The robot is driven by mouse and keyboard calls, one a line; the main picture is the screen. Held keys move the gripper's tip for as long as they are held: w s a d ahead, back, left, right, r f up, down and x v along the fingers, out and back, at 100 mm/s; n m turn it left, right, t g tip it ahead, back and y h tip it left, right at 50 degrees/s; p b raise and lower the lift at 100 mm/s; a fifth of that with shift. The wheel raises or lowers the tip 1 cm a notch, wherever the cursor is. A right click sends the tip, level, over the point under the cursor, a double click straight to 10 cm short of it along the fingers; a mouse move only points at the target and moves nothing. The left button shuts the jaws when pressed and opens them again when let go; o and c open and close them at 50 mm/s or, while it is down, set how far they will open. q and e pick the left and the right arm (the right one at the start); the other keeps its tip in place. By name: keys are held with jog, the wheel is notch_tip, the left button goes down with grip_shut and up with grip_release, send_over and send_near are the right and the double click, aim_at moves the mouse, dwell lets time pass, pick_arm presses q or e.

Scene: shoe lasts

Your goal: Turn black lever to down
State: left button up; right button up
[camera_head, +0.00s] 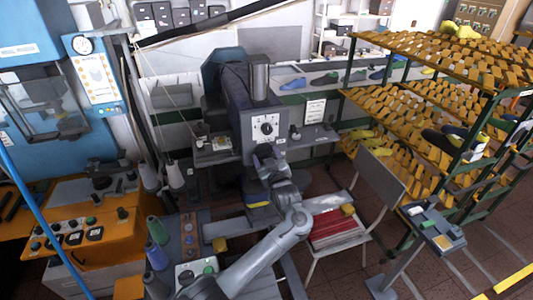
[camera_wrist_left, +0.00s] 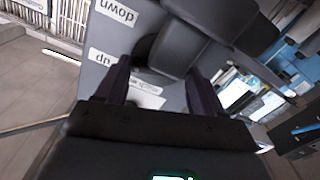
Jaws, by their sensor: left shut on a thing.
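A grey machine panel (camera_head: 253,128) with a round dial faces my left arm in the head view. My left gripper (camera_head: 264,152) is at the lower part of this panel. In the left wrist view the fingers of my left gripper (camera_wrist_left: 162,90) stand either side of a dark part, which looks like the black lever (camera_wrist_left: 150,50). The gripper is shut on it, though the grip itself is partly hidden. A "down" label (camera_wrist_left: 117,12) and an "up" label (camera_wrist_left: 103,57) show upside down beside it. The lever's exact angle is unclear. My right gripper is not in view.
A chair (camera_head: 380,180) with a red seat stands right of my left arm. Racks of shoe lasts (camera_head: 430,90) fill the right side. An orange control console (camera_head: 95,235) and several thread cones (camera_head: 156,230) stand at the left.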

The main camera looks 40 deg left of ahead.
pick_arm(q)
jog(key=m+p, duration=0.4)
jog(key=m, duration=0.1)
jog(key=shift+r+m, duration=0.15)
jog(key=shift+m, duration=0.25)
jog(key=m+p, duration=0.2)
jog(key=shift+w+m, duration=0.1)
jog(key=shift+m, duration=0.3)
jog(key=shift+d+m+p, duration=0.1)
jog(key=shift+m+p, duration=0.25)
jog(key=shift+m, duration=0.55)
jog(key=shift+f, duration=0.2)
jog(key=o, duration=1)
jog(key=shift+o, duration=0.2)
jog(key=shift+d, duration=0.1)
jog(key=b+v, duration=0.1)
jog(key=v, duration=0.9)
jog(key=shift+s+d, duration=0.2)
